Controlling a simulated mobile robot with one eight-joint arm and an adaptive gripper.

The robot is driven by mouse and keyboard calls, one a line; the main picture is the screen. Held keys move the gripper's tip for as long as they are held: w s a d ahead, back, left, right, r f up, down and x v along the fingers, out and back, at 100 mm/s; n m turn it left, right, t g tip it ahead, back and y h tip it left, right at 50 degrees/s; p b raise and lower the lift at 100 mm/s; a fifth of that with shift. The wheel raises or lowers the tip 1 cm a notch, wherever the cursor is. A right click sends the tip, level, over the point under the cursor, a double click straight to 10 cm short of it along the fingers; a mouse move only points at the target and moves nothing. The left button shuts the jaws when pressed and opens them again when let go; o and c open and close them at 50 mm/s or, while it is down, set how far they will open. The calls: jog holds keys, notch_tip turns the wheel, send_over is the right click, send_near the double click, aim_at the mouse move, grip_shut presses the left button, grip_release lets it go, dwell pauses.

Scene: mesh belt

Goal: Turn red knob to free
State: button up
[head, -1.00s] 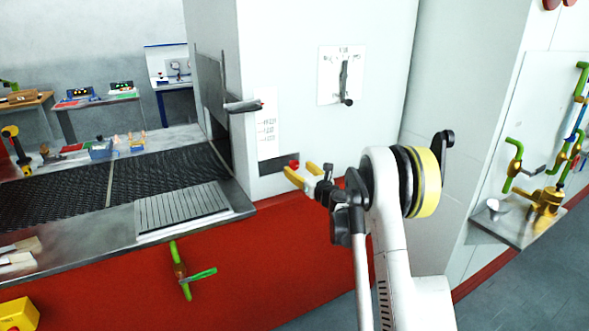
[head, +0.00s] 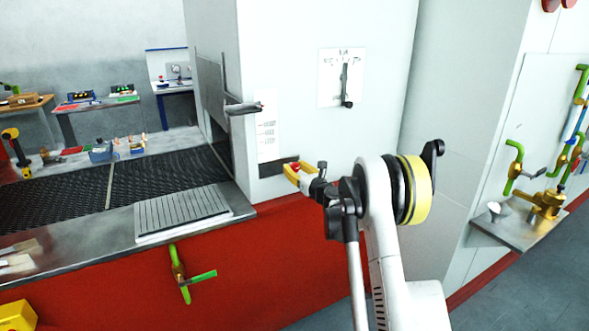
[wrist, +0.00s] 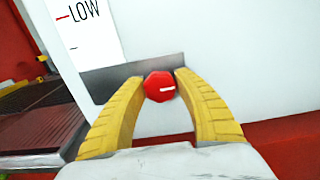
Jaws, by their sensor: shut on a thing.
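The red knob (wrist: 160,87) sits on a dark plate (wrist: 110,80) on the white housing, below a white label strip whose lowest visible word is LOW. A white mark shows on the knob's face. My gripper (wrist: 157,88) has its yellow fingers on either side of the knob and is shut on it. In the head view my gripper (head: 294,172) reaches in from the right at the housing's lower front, and its fingers hide most of the knob. I cannot read the mark's setting from there.
A lever on a white panel (head: 328,90) and a dark handle (head: 243,107) stick out above the gripper. The dark mesh belt (head: 150,178) and its metal edge lie left. Valves and pipes (head: 545,200) stand at the right.

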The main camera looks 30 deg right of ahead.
jog(key=n, duration=0.4)
jog(key=shift+n+b, duration=0.35)
jog(key=shift+n, duration=0.05)
jog(key=n, duration=0.9)
jog(key=shift+b, duration=0.4)
jog(key=shift+n, duration=2.1)
jog(key=o, duration=1.2)
